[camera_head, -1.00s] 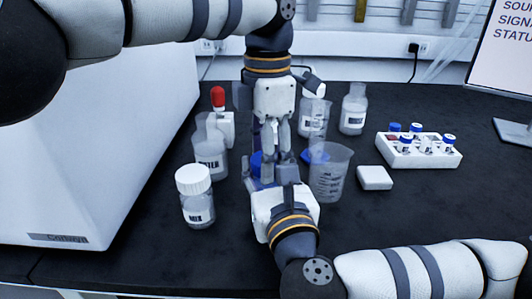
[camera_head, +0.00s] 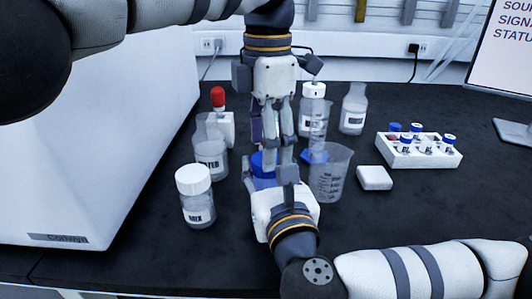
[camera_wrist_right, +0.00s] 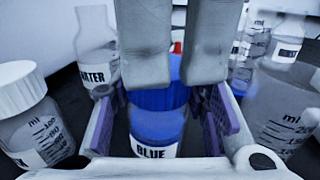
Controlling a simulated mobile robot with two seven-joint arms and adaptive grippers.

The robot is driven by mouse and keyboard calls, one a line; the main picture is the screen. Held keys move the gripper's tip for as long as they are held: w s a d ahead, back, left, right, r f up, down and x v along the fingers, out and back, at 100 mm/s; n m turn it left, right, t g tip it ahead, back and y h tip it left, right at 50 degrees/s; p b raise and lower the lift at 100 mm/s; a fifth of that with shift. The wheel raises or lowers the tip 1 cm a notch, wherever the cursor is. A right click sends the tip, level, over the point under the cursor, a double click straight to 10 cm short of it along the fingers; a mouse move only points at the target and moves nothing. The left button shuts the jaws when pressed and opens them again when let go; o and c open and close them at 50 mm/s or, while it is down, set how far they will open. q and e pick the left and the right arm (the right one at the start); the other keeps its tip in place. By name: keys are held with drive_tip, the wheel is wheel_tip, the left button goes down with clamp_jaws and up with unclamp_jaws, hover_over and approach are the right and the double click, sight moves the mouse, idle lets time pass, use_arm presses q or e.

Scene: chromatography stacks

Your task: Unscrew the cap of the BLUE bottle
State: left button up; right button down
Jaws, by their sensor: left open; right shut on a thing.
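The blue bottle (camera_wrist_right: 155,126), labelled BLUE, stands upright in the right wrist view. Its blue cap (camera_wrist_right: 160,98) is on top and also shows in the head view (camera_head: 262,162). My right gripper (camera_wrist_right: 160,122) is shut on the bottle's body, with purple pads on both sides; in the head view its fingers are partly hidden. My left gripper (camera_head: 278,160) comes down from above and is open, with its fingertips at about cap height. In the wrist view its grey fingers hide part of the cap. I cannot tell whether they touch it.
A white-capped bottle (camera_head: 196,205) and a WATER bottle (camera_head: 211,160) stand to the left. A beaker (camera_head: 329,175) stands close on the right. Beyond are a white box (camera_head: 374,178) and a vial rack (camera_head: 425,156). The front right of the bench is clear.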

use_arm(q)
drive_tip(key=shift+r, duration=0.85)
use_arm(e)
drive_tip(key=shift+f, duration=0.1)
drive_tip(key=c, duration=0.8)
unclamp_jaws()
drive_tip(key=shift+c, duration=0.2)
